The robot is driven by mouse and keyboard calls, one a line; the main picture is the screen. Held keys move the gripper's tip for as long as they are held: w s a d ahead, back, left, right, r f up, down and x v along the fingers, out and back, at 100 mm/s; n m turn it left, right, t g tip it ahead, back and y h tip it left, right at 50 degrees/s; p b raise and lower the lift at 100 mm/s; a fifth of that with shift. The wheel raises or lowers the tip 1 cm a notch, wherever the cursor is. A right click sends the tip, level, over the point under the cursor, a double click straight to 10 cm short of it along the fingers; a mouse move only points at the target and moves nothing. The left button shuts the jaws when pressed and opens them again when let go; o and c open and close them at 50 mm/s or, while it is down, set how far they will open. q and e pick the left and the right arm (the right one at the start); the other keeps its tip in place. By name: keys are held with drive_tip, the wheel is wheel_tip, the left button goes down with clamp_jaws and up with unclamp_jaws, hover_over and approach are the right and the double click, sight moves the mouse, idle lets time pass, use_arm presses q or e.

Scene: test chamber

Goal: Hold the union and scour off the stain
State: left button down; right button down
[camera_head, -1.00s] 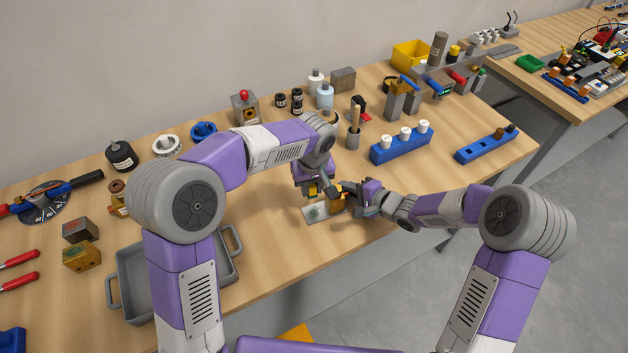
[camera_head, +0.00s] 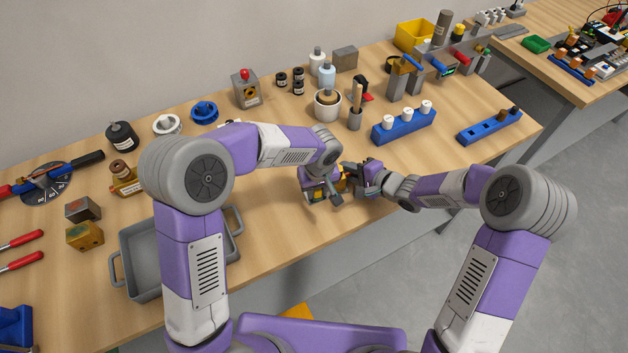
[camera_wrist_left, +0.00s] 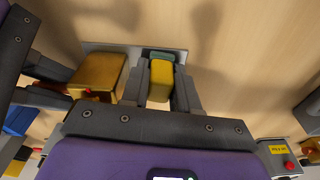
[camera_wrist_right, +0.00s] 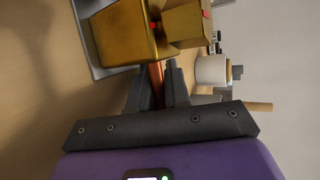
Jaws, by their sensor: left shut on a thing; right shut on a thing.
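My left gripper (camera_head: 328,197) is shut on a yellow block-shaped scourer (camera_wrist_left: 160,77) with a green layer at its far edge. The scourer is over the grey plate (camera_wrist_left: 112,47); whether it touches is unclear. The union appears as a brass-coloured body (camera_wrist_left: 97,78) on the plate, left of the scourer in the left wrist view. It also shows in the right wrist view (camera_wrist_right: 122,32). My right gripper (camera_wrist_right: 158,88) is shut on a copper-coloured part of the union. The right gripper also shows in the head view (camera_head: 360,177). The stain is hidden.
A grey tray (camera_head: 118,268) stands at the front left. A white pot (camera_head: 327,112), a grey holder with a wooden handle (camera_head: 355,118) and a blue block with white caps (camera_head: 403,127) stand behind the grippers. Bare table lies between the tray and my left gripper.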

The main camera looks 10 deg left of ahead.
use_arm(q)
drive_tip(key=shift+s+d, duration=0.25)
drive_tip(key=shift+s, duration=0.2)
drive_tip(key=shift+w+a, duration=0.35)
drive_tip(key=shift+w, duration=0.25)
drive_tip(key=shift+w+a, duration=0.3)
drive_tip(key=shift+w, duration=0.35)
drive_tip(key=shift+w+a, duration=0.35)
drive_tip(key=shift+w, duration=0.25)
wheel_tip(320, 180, up, 8)
drive_tip(key=shift+s+d, duration=0.1)
